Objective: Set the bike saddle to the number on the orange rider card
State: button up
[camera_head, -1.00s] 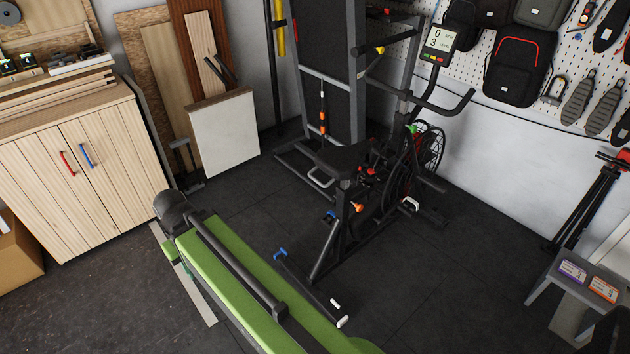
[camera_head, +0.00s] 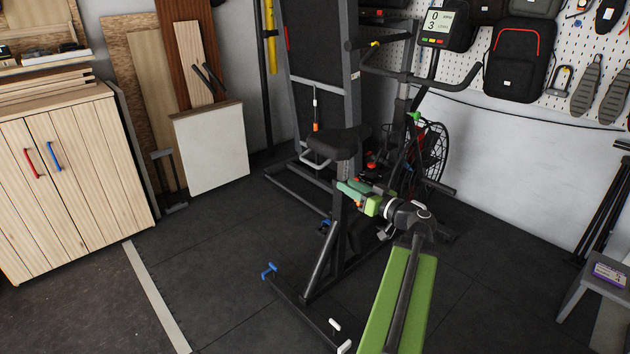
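The bike saddle (camera_head: 338,145) is black and sits on a dark upright seat post (camera_head: 338,215) of the exercise bike. My gripper (camera_head: 350,193), with green fingers, is at the post a little below the saddle. A bit of orange shows at its fingers, where the orange knob was seen earlier. The knob is mostly hidden, and I cannot tell whether the fingers touch it or are closed on it. The orange rider card is out of view. A purple card (camera_head: 609,274) lies on the grey stool (camera_head: 584,287) at the right edge. Post markings are too small to read.
The bike's display (camera_head: 438,26) stands above the handlebar (camera_head: 470,85). A white panel (camera_head: 210,147) leans at the back left. The dark floor at left is clear.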

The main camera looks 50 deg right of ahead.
send_near(312, 164)
jog(key=w, duration=0.7)
jog(key=w+d, duration=0.1)
jog(key=w, duration=0.2)
jog(key=shift+w+d+f, duration=0.1)
jog(key=shift+w+f, duration=0.15)
jog(key=shift+f, duration=0.05)
grip_shut()
dwell(1.0)
